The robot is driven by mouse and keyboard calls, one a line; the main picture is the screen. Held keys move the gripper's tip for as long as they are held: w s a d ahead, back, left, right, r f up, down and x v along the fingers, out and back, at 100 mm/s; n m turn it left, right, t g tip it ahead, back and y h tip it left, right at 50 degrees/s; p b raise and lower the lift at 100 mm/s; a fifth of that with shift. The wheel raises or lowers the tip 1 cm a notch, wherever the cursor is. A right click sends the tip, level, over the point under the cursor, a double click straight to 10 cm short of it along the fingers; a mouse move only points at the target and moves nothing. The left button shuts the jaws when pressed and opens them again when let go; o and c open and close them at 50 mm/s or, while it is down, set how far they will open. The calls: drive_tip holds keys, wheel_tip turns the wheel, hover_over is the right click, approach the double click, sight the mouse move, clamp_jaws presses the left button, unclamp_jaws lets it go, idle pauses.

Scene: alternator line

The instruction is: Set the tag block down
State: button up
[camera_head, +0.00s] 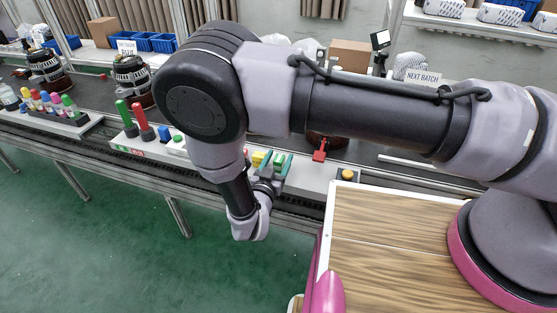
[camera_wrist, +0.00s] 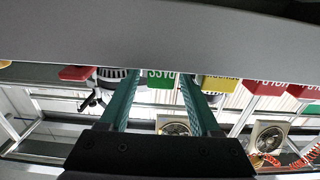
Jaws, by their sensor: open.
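A green tag block (camera_wrist: 160,80) with white lettering, apparently PASS, shows upside down in the wrist view. It rests against the pale ledge (camera_wrist: 150,40) that fills the top of that view. My gripper (camera_wrist: 158,76) is open, with one teal finger on each side of the green block. Whether either finger touches it I cannot tell. In the head view my gripper (camera_head: 276,165) is at the white front ledge of the line, beside a yellow block (camera_head: 257,158). My arm hides part of the ledge there.
A yellow block (camera_wrist: 220,84) and a red block (camera_wrist: 264,85) stand close to one finger in the wrist view. Green and red posts (camera_head: 140,117) rise from the ledge on the left. A red clamp-like part (camera_head: 320,151) and a yellow button (camera_head: 347,174) are to the right.

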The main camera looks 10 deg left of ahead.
drive_tip(key=s, duration=1.2)
drive_tip(key=shift+a, duration=0.45)
drive_tip(key=shift+w, duration=0.1)
drive_tip(key=w+d+r+m+g+h, duration=0.25)
drive_tip(key=w+d+r+g, duration=0.25)
drive_tip(key=d+r, duration=0.25)
drive_tip(key=w+d+r+m+g+h, duration=0.1)
drive_tip(key=w+d+r+g+h, duration=0.2)
drive_tip(key=w+d+r+g, duration=0.45)
drive_tip(key=w+d+r+m+g+h, duration=0.1)
drive_tip(key=w+d+r+g+h, duration=0.3)
drive_tip(key=r, duration=0.6)
drive_tip(key=s+d+r+t+y, duration=0.2)
drive_tip(key=s+d+r+y, duration=0.1)
drive_tip(key=d+r, duration=0.4)
drive_tip(key=s+d+r+n+t+y, duration=0.1)
drive_tip(key=s+d+r+y, duration=0.2)
drive_tip(key=d+r+y, duration=0.2)
drive_tip(key=s+d+r+t+y, duration=0.2)
drive_tip(key=s+d+r+y, duration=0.2)
drive_tip(key=d+r, duration=0.5)
wheel_tip(320, 180, up, 2)
drive_tip(key=shift+d+t+y, duration=0.15)
drive_tip(key=shift+t+y, duration=0.2)
